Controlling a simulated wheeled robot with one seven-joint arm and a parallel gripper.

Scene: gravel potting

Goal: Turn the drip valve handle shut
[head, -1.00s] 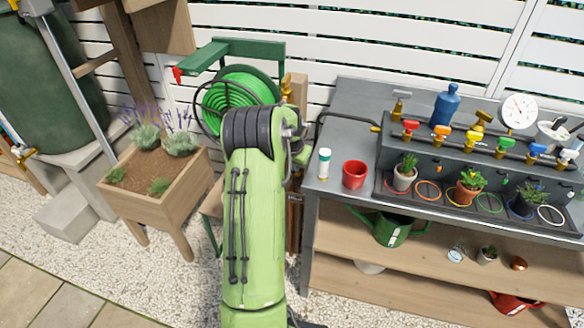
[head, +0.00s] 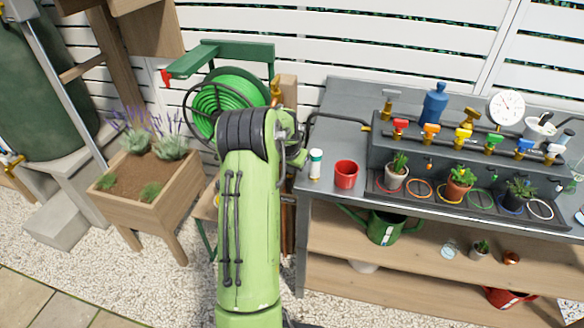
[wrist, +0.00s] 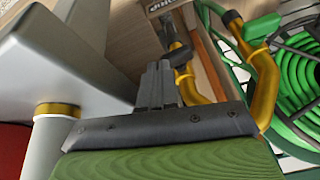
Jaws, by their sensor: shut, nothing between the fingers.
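Brass pipework (wrist: 265,85) with a green handle (wrist: 262,27) shows in the wrist view, and another brass pipe (wrist: 181,62) stands close behind my fingertips. Part of a dark label shows above them, too cut off to read surely. My gripper (wrist: 160,72) is shut and empty, apart from the green handle; whether it touches the nearer brass pipe I cannot tell. In the head view a brass fitting (head: 276,90) shows on the wooden post just beyond my arm, which hides my gripper there. I cannot tell surely which handle is the drip valve's.
The green hose reel (head: 226,98) is behind my arm. A grey bench (head: 335,110) at right holds a red cup (head: 346,174), a white bottle (head: 315,164), pots and several coloured valve handles. A wooden planter (head: 152,205) stands left. A grey body (wrist: 75,60) crowds the wrist view's left.

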